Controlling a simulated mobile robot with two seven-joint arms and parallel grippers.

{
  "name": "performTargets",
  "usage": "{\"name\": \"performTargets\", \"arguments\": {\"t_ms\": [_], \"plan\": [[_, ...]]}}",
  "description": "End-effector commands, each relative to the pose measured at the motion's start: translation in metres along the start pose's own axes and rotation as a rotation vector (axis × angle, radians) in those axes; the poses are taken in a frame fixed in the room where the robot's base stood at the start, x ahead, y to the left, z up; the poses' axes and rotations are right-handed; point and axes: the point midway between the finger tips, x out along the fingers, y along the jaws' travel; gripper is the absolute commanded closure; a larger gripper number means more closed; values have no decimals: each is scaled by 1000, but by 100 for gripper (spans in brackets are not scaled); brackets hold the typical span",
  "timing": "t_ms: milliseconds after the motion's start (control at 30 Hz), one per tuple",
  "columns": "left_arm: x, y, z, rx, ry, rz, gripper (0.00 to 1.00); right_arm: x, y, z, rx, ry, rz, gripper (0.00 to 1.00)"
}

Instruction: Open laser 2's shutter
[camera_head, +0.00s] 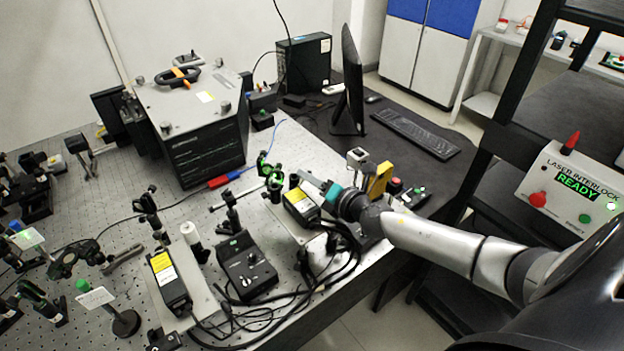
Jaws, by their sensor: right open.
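Two black laser heads with yellow labels stand on the optical bench. One (299,207) is at the bench's right part, the other (169,281) nearer the front left. I cannot read which is laser 2. My right gripper (311,183) is open, at the upper right end of the right-hand laser head. Its fingers cover part of that end, and I cannot tell whether they touch it. The shutter on this laser is too small or hidden to make out. My left gripper is not in view.
A black controller (246,268) with knobs and loose cables lies between the lasers. Small optic mounts stand close to the gripper. A yellow item (379,180) is just right of it. A laser interlock box (572,190) reads READY. A large instrument (200,125) stands behind.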

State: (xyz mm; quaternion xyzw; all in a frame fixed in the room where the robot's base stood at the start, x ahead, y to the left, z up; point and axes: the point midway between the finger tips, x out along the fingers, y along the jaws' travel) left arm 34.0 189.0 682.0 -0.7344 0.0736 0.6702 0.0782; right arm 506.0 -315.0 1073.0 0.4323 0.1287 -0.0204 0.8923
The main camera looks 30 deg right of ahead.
Motion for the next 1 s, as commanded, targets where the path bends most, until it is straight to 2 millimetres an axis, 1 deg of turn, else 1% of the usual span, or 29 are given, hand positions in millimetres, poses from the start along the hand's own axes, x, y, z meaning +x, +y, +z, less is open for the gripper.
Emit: {"name": "performTargets", "arguments": {"t_ms": [267,367,700,1000], "plan": [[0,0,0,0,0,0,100,1,0,0,0,0,0,51],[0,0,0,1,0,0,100,1,0,0,0,0,0,62],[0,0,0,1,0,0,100,1,0,0,-1,-1,0,100],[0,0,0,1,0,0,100,1,0,0,-1,-1,0,100]]}}
